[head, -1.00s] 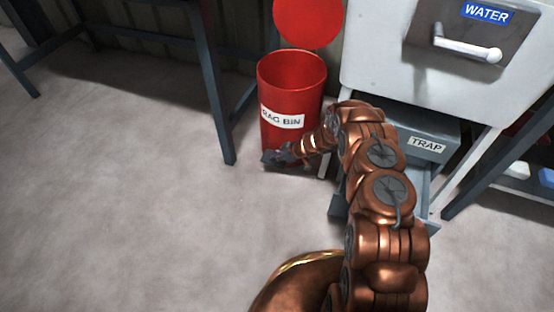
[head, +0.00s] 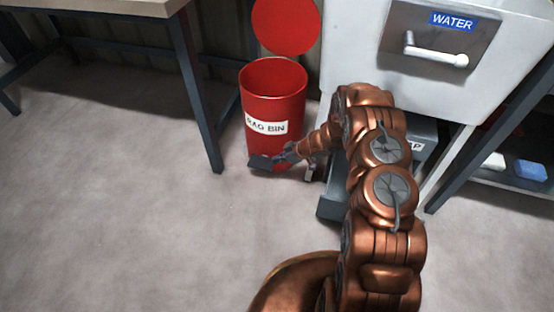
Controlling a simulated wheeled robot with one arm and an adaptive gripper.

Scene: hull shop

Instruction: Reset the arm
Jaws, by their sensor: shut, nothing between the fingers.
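My copper-coloured arm (head: 385,200) rises from the bottom of the head view and bends over to the left at its top. My gripper (head: 262,161) is at the end of it, dark grey, in front of the lower part of the red rag bin. It is shut and holds nothing. I cannot tell whether it touches the bin.
The red rag bin (head: 262,97) stands with its round red lid (head: 287,25) raised. Right of it is a white cabinet marked WATER (head: 345,50), with a handle (head: 435,53). A grey trap box (head: 332,207) is partly behind my arm. A table leg (head: 198,100) stands left. The left floor is clear.

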